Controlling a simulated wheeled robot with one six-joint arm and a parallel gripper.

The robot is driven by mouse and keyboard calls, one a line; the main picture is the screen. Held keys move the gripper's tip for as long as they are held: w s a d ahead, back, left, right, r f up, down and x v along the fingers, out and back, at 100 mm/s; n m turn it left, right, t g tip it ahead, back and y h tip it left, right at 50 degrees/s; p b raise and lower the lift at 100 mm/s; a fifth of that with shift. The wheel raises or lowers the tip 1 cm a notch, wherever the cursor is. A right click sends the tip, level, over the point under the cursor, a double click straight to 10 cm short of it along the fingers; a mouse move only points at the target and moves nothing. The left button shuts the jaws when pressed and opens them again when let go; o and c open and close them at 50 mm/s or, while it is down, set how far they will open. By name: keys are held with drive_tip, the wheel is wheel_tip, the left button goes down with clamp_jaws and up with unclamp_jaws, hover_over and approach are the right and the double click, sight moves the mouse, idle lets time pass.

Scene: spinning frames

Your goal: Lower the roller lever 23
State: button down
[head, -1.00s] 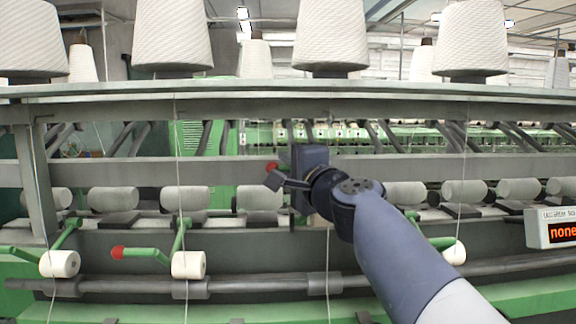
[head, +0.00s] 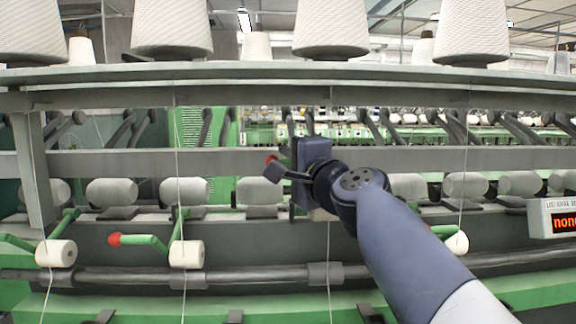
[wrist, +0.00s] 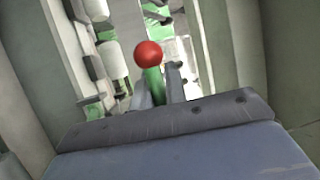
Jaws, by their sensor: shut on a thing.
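My gripper (head: 281,170) is in front of the grey rail at mid-height of the frame. A red ball knob (head: 271,159) shows at its left side. In the wrist view, the red knob (wrist: 148,54) tops a short green lever (wrist: 153,84). My gripper's two fingers (wrist: 159,92) stand on either side of this lever, just below the knob, shut on it. The lever points upward. Its lower part is hidden behind my gripper and arm in the head view. No number is readable on it.
Another green lever with a red knob (head: 114,239) lies lower at the left, beside a white roller (head: 186,254). A grey shaft (head: 240,275) runs along below. White cones (head: 330,28) stand on the top shelf. A display box (head: 556,218) is at the right. Thin yarns hang in front.

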drive_tip(key=s+f+n+t+y+b, duration=0.2)
drive_tip(key=s+f+b, duration=0.5)
drive_tip(key=b, duration=2)
wheel_tip(320, 180, down, 3)
drive_tip(key=shift+r+t, duration=0.1)
drive_tip(key=shift+t, duration=0.6)
drive_tip(key=shift+y, duration=0.3)
drive_tip(key=shift+s, duration=0.1)
drive_tip(key=c, duration=1.7)
unclamp_jaws()
drive_tip(key=shift+s, duration=0.1)
drive_tip(key=shift+o, duration=1.3)
drive_tip(key=shift+f, duration=0.25)
